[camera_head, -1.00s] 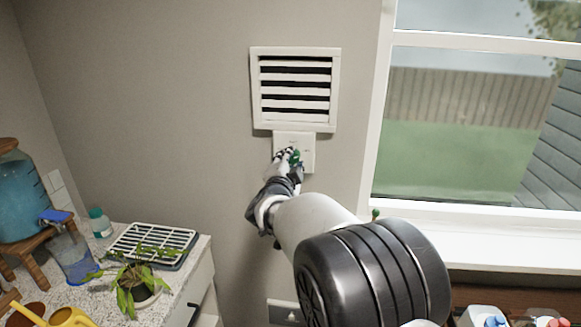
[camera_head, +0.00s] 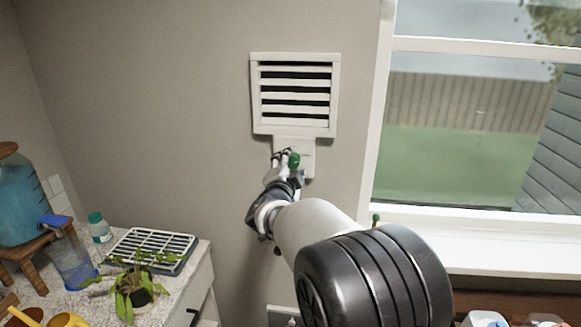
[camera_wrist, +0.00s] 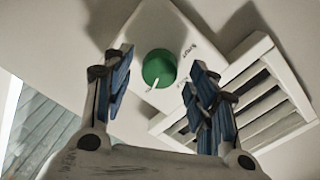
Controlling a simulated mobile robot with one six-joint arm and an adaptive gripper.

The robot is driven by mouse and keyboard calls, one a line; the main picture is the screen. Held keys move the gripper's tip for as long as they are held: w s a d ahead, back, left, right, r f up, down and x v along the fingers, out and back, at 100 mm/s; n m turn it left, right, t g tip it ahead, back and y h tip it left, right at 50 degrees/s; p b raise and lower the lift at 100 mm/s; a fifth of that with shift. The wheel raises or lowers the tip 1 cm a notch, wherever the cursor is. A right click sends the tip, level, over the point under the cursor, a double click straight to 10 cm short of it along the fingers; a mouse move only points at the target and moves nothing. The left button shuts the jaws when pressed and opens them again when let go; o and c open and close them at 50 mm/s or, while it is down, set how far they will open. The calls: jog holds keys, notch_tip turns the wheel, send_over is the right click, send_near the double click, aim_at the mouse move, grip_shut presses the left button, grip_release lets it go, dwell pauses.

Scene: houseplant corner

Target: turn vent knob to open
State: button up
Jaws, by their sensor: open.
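The vent knob (camera_head: 294,160) is round and green, on a white plate (camera_head: 309,160) under the wall vent (camera_head: 295,95). In the wrist view the knob (camera_wrist: 159,66) shows a white pointer line toward the lower left. Small lettering beside it is hard to read. The vent's slats show dark gaps between them. My gripper (camera_head: 283,157) is at the knob in the head view, covering part of the plate. In the wrist view my gripper (camera_wrist: 160,72) is open, its blue-padded fingers either side of the knob with visible gaps. The fingers hold nothing.
A window (camera_head: 475,110) with a white sill (camera_head: 480,245) is to the right. At lower left, a counter (camera_head: 185,290) holds a rack tray (camera_head: 150,245), a potted plant (camera_head: 135,285), a blue-filled jar (camera_head: 20,205) and a spray bottle (camera_head: 70,255). Bare wall surrounds the vent on the left.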

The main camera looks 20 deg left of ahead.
jog(key=v, duration=1.2)
